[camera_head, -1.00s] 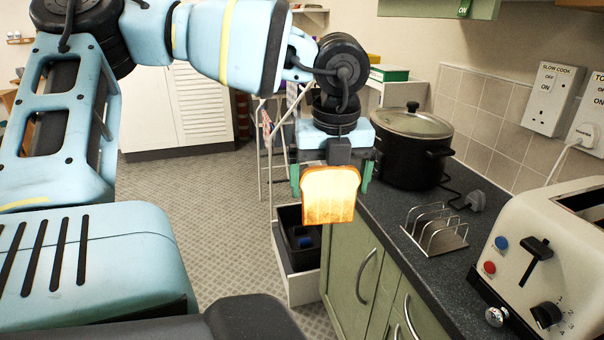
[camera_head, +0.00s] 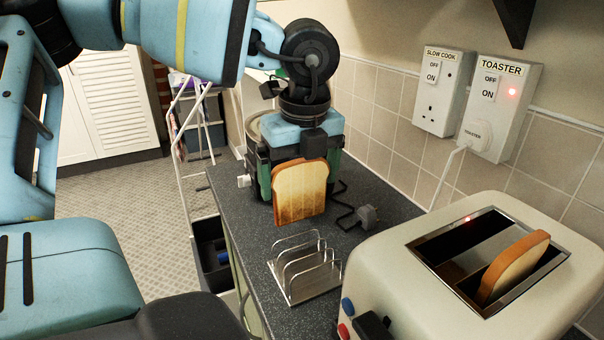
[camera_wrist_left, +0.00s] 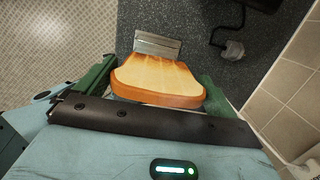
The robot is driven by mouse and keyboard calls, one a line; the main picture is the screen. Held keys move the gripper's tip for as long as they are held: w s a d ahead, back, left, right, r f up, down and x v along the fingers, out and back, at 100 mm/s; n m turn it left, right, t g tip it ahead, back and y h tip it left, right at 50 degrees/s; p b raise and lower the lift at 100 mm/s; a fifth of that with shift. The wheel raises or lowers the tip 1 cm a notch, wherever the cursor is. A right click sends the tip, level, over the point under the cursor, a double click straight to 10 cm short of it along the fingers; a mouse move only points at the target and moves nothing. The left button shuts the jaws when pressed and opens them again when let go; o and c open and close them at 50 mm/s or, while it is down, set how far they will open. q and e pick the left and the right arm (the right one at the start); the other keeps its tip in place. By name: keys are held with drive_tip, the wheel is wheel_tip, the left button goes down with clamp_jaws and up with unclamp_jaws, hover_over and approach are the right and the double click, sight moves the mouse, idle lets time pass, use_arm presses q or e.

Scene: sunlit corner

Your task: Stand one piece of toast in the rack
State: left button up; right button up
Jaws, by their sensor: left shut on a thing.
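My left gripper (camera_head: 300,178) is shut on a slice of toast (camera_head: 300,192), holding it upright above the counter. The toast also shows between the green fingers in the left wrist view (camera_wrist_left: 158,78). The metal toast rack (camera_head: 305,268) stands on the counter, nearer the head camera than the held toast, with its slots empty. In the left wrist view, part of the rack (camera_wrist_left: 158,45) shows beyond the toast's top edge; the rest is hidden. A second slice (camera_head: 512,266) sticks up from a slot of the cream toaster (camera_head: 420,300). My right gripper is not in view.
The dark counter (camera_head: 235,205) has bare room left of the rack. A plug with its cable (camera_head: 366,216) lies right of the held toast. The slow cooker (camera_head: 254,128) is mostly hidden behind my gripper. Tiled wall and sockets (camera_head: 500,105) bound the right side.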

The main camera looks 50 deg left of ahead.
sight(299, 218)
use_arm(q)
drive_tip(key=shift+s, duration=0.1)
drive_tip(key=shift+s+f, duration=0.1)
drive_tip(key=shift+f, duration=0.05)
drive_tip(key=shift+f+b, duration=0.5)
drive_tip(key=shift+f, duration=1.35)
drive_tip(key=shift+f+b, duration=0.85)
drive_tip(key=shift+f, duration=0.1)
drive_tip(key=shift+f+b, duration=0.75)
drive_tip(key=shift+f, duration=0.3)
drive_tip(key=o, duration=0.6)
